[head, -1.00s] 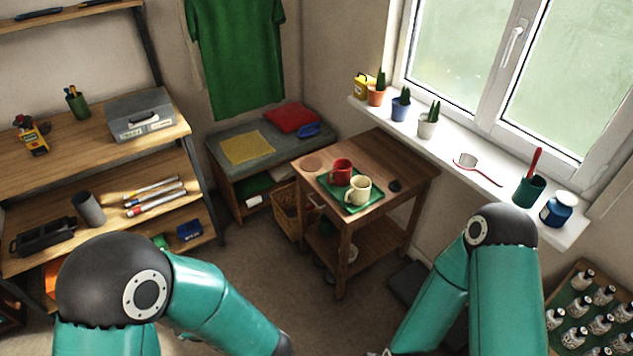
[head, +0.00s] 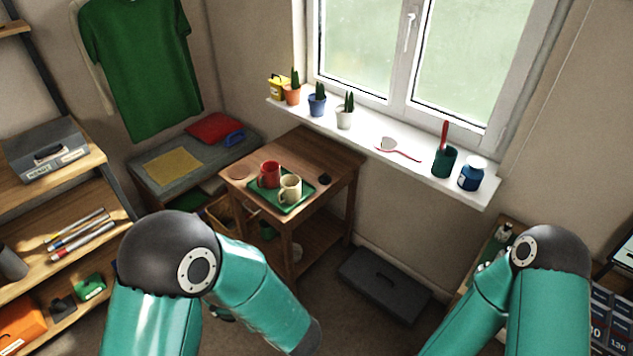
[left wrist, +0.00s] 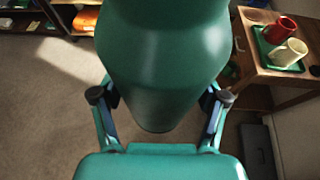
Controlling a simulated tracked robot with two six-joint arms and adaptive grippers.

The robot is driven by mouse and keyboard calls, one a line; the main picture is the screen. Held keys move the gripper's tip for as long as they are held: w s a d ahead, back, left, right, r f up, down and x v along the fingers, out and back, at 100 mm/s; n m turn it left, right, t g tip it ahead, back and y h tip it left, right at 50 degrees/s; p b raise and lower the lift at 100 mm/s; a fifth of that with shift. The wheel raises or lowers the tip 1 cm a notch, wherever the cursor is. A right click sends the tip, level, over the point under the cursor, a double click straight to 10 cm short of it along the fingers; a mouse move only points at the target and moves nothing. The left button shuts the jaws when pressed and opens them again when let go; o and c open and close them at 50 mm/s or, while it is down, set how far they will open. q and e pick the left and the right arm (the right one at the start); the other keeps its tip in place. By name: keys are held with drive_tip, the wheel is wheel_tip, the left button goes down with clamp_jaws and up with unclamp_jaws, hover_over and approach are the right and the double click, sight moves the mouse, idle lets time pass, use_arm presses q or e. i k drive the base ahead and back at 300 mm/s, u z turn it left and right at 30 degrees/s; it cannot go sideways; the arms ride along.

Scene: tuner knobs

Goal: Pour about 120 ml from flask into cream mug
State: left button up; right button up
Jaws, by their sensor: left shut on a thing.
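The cream mug (head: 290,188) stands upright on a green tray (head: 311,188) on the small wooden table, beside a red mug (head: 268,175). In the left wrist view the cream mug (left wrist: 288,53) is at the upper right. My left gripper (left wrist: 160,97) is shut on a large dark green flask (left wrist: 165,55), one finger on each side of it. The flask fills the upper middle of that view; its contents are hidden. It is over the floor, apart from the table. My right gripper is out of view; only its arm shows.
The wooden table (head: 310,150) also holds a round coaster and a small dark object. A dark toolbox (head: 385,285) lies on the floor to its right. Shelves stand at the left. The windowsill (head: 360,137) holds cacti, a red-handled scoop, a cup and a blue jar.

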sight(291, 191)
drive_tip(key=z, duration=0.2)
drive_tip(key=i, duration=1)
drive_tip(key=u, duration=0.05)
